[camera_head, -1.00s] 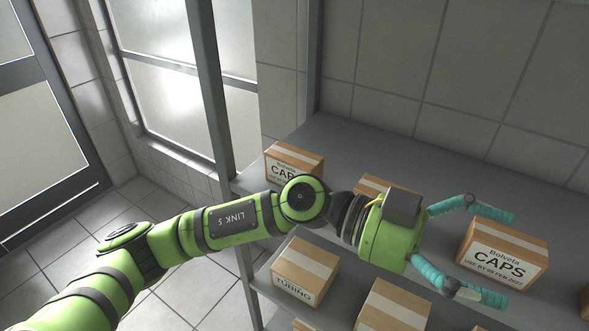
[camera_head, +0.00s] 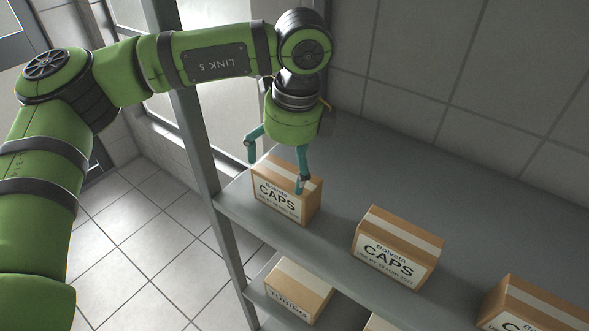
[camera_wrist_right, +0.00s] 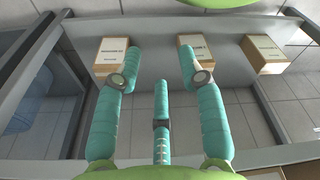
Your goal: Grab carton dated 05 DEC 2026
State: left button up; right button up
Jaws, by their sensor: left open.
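Three brown cartons printed "CAPS" stand on the grey upper shelf: a left one (camera_head: 284,198), a middle one (camera_head: 396,246) and one partly cut off at the right (camera_head: 528,308). Their small use-by lines are too small to read surely. My left gripper (camera_head: 276,170) points down over the left carton, open, one teal finger past its left end and one overlapping its right part. I cannot tell whether the fingers touch it. My right gripper (camera_wrist_right: 158,72) is open and empty in the right wrist view, its teal fingers spread, with cartons beyond.
A lower shelf holds a carton labelled "TUBING" (camera_head: 298,290) and part of another carton (camera_head: 378,323). A grey rack post (camera_head: 195,130) rises just left of the left carton. The upper shelf (camera_head: 340,200) is bare between the left and middle cartons.

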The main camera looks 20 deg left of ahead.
aim_at(280, 179)
pick_arm(q)
jog(key=f, duration=0.1)
jog(key=f+p, duration=0.1)
jog(key=s+f+p, duration=0.1)
jog(key=shift+a+f, duration=0.2)
jog(key=shift+a, duration=0.15)
notch_tip(280, 179, down, 2)
jog(key=shift+w+a+f+p, duration=0.1)
jog(key=shift+a+f+p, duration=0.1)
jog(key=shift+p, duration=0.3)
jog(key=shift+w+f, duration=0.2)
jog(key=shift+f, duration=0.15)
jog(key=shift+d, duration=0.1)
jog(key=c, duration=0.9)
jog(key=shift+s, duration=0.1)
jog(key=c, duration=0.3)
jog(key=shift+c, duration=0.2)
jog(key=shift+r, duration=0.1)
pick_arm(e)
jog(key=shift+g, duration=0.3)
jog(key=s+r, duration=0.1)
jog(key=s, duration=0.2)
jog(key=s+r, duration=0.1)
jog(key=shift+s+r, duration=0.3)
jog(key=shift+s, duration=0.1)
